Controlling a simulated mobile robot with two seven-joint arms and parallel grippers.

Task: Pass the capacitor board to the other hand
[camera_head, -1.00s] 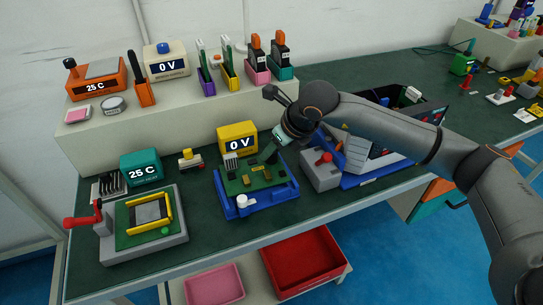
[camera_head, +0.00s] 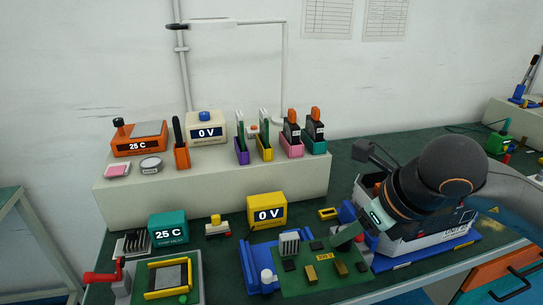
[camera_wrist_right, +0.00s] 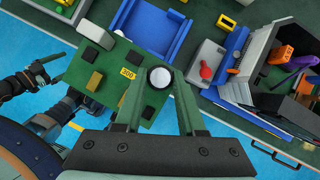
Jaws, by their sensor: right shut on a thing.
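The capacitor board (camera_head: 325,282) is a green plate with dark and yellow blocks and a yellow label. My right gripper (camera_head: 350,236) is shut on it at its right side, as seen in the head view. In the right wrist view the board (camera_wrist_right: 145,108) is held beyond the fingers, clear of the blue cradle (camera_wrist_right: 185,48). A round white-topped part (camera_wrist_right: 160,77) shows between the fingers. My left gripper (camera_wrist_right: 50,70) shows at the left of the wrist view, close to the board's left edge; its jaw opening is unclear. It is not in the head view.
A yellow 0 V meter (camera_head: 267,211) stands behind the board, and a teal 25 C box (camera_head: 168,229) is to the left. A clamp fixture with a red crank (camera_head: 100,277) is at the front left. A raised shelf (camera_head: 215,185) holds tools and bins. A grey unit (camera_head: 425,238) is at the right.

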